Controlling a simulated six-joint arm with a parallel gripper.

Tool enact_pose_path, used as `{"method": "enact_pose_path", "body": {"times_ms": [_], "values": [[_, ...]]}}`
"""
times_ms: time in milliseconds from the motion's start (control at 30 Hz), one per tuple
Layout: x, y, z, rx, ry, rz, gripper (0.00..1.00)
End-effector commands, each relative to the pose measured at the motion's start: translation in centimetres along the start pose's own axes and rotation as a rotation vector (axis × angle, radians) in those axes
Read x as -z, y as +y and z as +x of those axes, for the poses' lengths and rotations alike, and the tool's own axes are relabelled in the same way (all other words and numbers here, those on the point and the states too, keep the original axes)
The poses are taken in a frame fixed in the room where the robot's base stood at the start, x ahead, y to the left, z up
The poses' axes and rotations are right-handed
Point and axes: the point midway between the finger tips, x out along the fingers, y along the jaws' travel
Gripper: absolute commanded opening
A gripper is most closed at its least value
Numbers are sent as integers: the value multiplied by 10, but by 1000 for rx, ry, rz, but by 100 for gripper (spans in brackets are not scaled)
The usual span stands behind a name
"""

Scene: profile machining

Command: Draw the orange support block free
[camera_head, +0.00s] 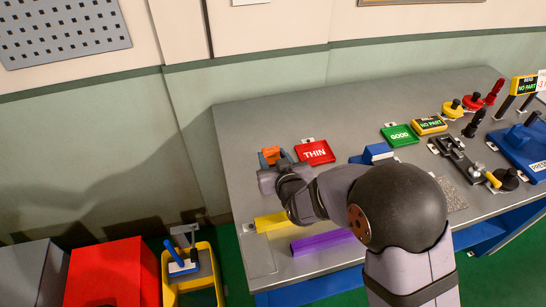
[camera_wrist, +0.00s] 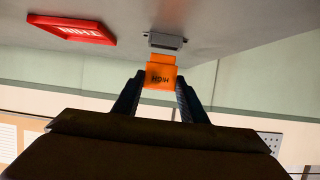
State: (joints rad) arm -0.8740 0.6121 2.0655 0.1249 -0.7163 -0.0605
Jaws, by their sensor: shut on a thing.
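The orange support block (camera_wrist: 158,76) is between my two fingertips in the wrist view, with dark lettering on its face. My gripper (camera_wrist: 157,83) is shut on it. A small grey holder (camera_wrist: 166,41) on the bench lies just beyond the block's far end. I cannot tell whether the block still touches this holder. In the head view the block (camera_head: 271,154) shows as a small orange patch at my gripper (camera_head: 274,162), near the bench's left side. My fingers and wrist hide part of it there.
A red THIN tray (camera_head: 315,153) lies just right of my gripper. A yellow bar (camera_head: 270,222) and a purple bar (camera_head: 322,241) lie nearer the front edge. A blue block (camera_head: 378,152) and a green GOOD tray (camera_head: 400,135) lie further right. The bench behind is bare.

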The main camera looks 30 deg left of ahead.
Motion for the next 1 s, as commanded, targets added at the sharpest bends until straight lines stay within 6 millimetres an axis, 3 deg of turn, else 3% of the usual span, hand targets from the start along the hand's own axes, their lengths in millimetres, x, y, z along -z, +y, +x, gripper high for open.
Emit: {"method": "enact_pose_path", "body": {"times_ms": [633,1000], "values": [[34,0,-14,0,3,0,12],[38,0,-15,0,2,0,12]]}}
